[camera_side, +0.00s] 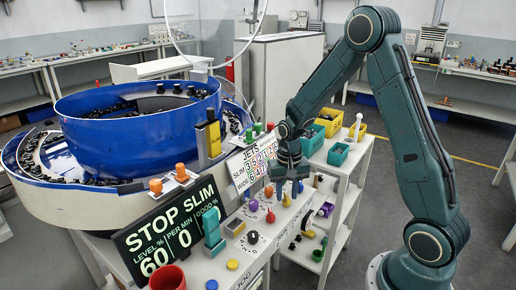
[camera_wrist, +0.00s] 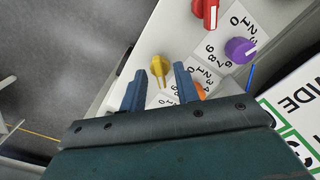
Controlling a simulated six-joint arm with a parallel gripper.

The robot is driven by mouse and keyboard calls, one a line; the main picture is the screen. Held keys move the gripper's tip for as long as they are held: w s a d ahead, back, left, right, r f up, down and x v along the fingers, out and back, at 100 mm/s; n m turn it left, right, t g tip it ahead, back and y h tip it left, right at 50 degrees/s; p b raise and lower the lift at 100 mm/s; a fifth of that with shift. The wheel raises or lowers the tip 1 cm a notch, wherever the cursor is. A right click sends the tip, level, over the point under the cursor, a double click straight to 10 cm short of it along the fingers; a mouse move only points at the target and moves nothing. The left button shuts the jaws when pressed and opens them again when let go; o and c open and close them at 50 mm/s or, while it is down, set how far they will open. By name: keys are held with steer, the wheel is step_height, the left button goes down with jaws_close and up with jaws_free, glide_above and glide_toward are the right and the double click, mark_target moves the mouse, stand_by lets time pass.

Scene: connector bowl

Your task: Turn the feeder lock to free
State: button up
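No label that I can read names the feeder lock, so I cannot tell for sure which knob it is. In the wrist view a small yellow knob (camera_wrist: 159,69) with a narrow handle stands on the pale panel, just beyond and between my fingertips. My gripper (camera_wrist: 160,70) is open, with its two blue fingers apart and nothing held between them. In the side view my gripper (camera_side: 287,186) points down over the far part of the control panel.
A red knob (camera_wrist: 206,12), a purple knob (camera_wrist: 240,50) and a partly hidden orange knob (camera_wrist: 200,91) stand near, with number dials. A score board (camera_side: 257,163) and a blue bowl (camera_side: 140,130) stand left of my gripper. A shelf cart (camera_side: 343,170) is at the right.

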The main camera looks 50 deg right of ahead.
mark_target(287, 198)
steer(key=shift+r, duration=0.1)
step_height(287, 198, up, 14)
stand_by(1.0)
steer(key=s+a+r+n+t, duration=0.2)
steer(key=s+a+r+n, duration=0.2)
steer(key=s, duration=0.5)
steer(key=s+a+r+n+t, duration=0.3)
steer(key=s+a+r+n, duration=0.1)
steer(key=s+a, duration=0.4)
steer(key=shift+s+a+r+n+t, duration=0.2)
steer(key=shift+s+r+n+t, duration=0.15)
steer(key=shift+s, duration=0.55)
stand_by(0.4)
